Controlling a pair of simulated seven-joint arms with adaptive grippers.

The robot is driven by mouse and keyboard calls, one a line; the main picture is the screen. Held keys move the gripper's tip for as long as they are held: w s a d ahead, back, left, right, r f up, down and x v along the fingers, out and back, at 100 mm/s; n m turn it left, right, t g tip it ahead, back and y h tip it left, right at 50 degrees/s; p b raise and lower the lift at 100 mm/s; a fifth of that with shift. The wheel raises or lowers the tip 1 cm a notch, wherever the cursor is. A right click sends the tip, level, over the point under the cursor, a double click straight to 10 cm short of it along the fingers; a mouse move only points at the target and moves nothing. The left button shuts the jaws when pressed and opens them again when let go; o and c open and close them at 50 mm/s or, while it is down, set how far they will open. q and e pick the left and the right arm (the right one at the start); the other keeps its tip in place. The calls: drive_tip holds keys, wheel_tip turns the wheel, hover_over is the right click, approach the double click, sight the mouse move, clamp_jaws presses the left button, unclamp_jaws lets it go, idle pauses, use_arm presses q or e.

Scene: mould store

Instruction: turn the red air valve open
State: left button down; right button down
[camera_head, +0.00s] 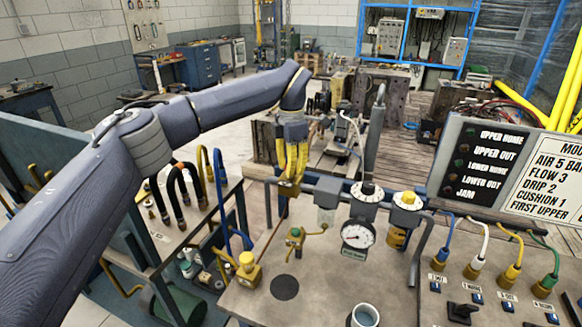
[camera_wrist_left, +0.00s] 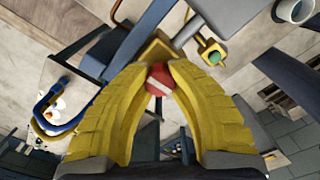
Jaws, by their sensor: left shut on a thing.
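The red air valve (camera_wrist_left: 159,80) shows in the left wrist view as a red handle with a pale stripe across it. It sits against a yellow fitting (camera_wrist_left: 153,50) on the grey pipework. My left gripper (camera_head: 290,182) reaches down to the left end of the air line in the head view. Its yellow fingers are closed around the red handle, one on each side. In the head view the fingers hide the handle. My right gripper is in neither view.
A pressure gauge (camera_head: 357,234), a black-and-white knob (camera_head: 367,190) and a yellow-topped unit (camera_head: 406,201) stand right of the gripper. A brass fitting with a green top (camera_head: 295,235) is below it. A cup (camera_head: 364,315) stands at the front edge.

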use_arm(q)
drive_tip(key=n, duration=0.4)
drive_tip(key=shift+n, duration=0.4)
drive_tip(key=n, duration=0.8)
drive_tip(key=shift+n, duration=2.3)
drive_tip(key=c, duration=1)
unclamp_jaws()
drive_tip(key=shift+c, duration=0.2)
wheel_tip(320, 180, up, 12)
